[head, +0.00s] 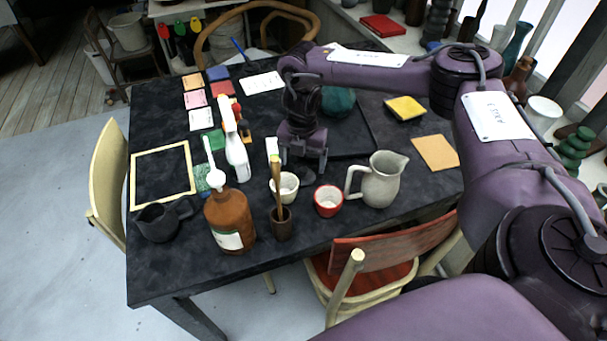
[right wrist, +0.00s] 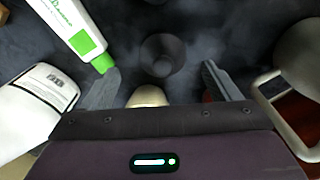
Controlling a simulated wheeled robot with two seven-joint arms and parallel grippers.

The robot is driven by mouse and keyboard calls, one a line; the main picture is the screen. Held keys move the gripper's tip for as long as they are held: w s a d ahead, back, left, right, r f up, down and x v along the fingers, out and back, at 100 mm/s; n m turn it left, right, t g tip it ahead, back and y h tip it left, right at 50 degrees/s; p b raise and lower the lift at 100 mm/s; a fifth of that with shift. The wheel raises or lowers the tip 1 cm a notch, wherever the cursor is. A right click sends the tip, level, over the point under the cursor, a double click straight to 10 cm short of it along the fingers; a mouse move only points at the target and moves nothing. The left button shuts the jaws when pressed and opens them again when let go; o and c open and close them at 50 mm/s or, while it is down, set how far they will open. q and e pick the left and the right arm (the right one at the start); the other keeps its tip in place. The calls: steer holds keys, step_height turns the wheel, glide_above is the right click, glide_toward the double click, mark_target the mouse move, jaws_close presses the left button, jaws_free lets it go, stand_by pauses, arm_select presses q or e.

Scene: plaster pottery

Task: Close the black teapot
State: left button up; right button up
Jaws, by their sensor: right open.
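The black teapot (head: 158,222) stands at the table's left front, with a dark projection to its right; whether a lid is on it is hard to tell. A small dark round piece (right wrist: 163,55), perhaps the lid, lies on the table in the right wrist view, ahead of and between the open fingers. It is hidden or lost against the dark table in the head view. My right gripper (head: 303,168) points down over the table's middle, open and empty; its spread fingers also show in the right wrist view (right wrist: 163,85). My left gripper is not in view.

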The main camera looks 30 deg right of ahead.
mark_target(304, 169)
step_height(304, 169, down, 4)
steer(key=shift+s+d+r, duration=0.1)
steer(key=shift+s+r, duration=0.05)
steer(key=shift+r, duration=0.05)
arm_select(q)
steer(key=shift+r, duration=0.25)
arm_select(e)
steer(key=c, duration=1.2)
steer(key=shift+o, duration=0.2)
step_height(304, 169, up, 9)
steer(key=shift+r, duration=0.1)
arm_select(q)
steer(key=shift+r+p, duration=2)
steer(key=shift+p, duration=0.1)
arm_select(e)
step_height(304, 169, up, 11)
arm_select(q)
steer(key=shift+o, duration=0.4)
